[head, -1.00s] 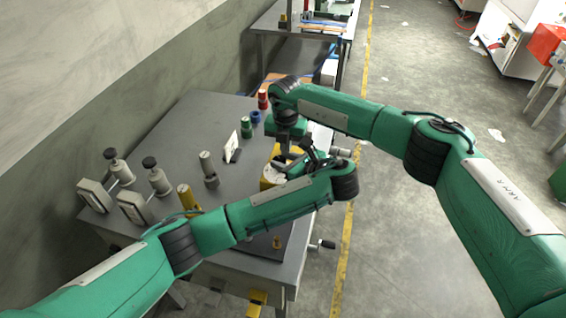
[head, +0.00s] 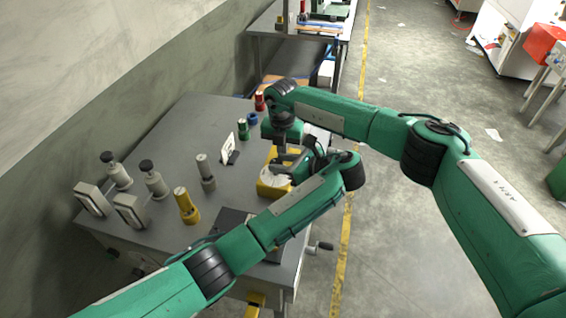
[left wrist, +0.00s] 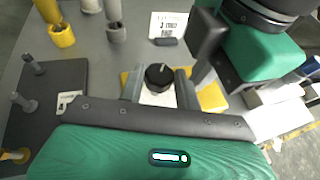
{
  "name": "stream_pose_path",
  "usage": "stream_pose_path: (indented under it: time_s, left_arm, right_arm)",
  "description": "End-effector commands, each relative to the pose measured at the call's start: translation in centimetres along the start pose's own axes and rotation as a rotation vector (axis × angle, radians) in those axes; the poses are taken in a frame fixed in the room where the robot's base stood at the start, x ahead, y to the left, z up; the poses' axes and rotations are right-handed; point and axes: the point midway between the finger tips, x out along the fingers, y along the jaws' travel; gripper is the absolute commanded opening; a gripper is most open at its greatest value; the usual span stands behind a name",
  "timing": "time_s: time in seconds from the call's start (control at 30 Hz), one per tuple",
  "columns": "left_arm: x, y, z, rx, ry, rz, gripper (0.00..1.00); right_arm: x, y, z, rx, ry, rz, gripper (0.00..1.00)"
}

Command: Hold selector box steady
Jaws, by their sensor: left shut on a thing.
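The selector box is yellow with a pale top (head: 273,182) and sits near the right edge of the grey table. In the left wrist view its black knob (left wrist: 159,77) stands up from the white plate, with yellow body (left wrist: 212,98) at the sides. My left gripper (head: 287,161) is shut on the box, its grey fingers on either side of the knob in the left wrist view (left wrist: 160,90). My right gripper (head: 284,146) points down just above and behind the box; one dark finger shows in the left wrist view. Its opening is hidden.
A white card (head: 228,148) stands left of the box. Grey, yellow (head: 186,206), green (head: 243,129), blue and red posts stand on the table. Two grey framed gauges (head: 130,211) are at the left. A dark plate (head: 232,221) lies in front.

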Motion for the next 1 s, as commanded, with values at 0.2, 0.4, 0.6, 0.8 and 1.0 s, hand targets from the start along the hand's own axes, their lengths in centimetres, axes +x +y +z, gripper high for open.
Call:
stream_pose_path:
  time_s: [0.2,0.4,0.6,0.8,1.0]
  left_arm:
    - [0.40,0.15,-0.10,0.001,-0.003,0.008,0.11]
    - [0.35,0.15,-0.16,0.001,-0.002,0.007,0.55]
    - [0.23,0.11,-0.18,0.001,-0.001,0.005,0.55]
    - [0.27,0.15,-0.10,0.012,-0.002,-0.029,0.55]
    - [-0.03,-0.01,0.33,0.042,-0.006,-0.140,0.55]
  right_arm:
    - [0.75,-0.38,-0.15,0.001,0.007,-0.011,0.00]
    - [0.76,-0.40,-0.12,0.002,0.007,-0.011,0.00]
    - [0.75,-0.34,-0.15,0.002,0.006,-0.009,0.00]
    - [0.75,-0.33,-0.15,0.002,0.006,-0.009,0.00]
    - [0.74,-0.32,-0.15,0.002,0.006,-0.009,0.00]
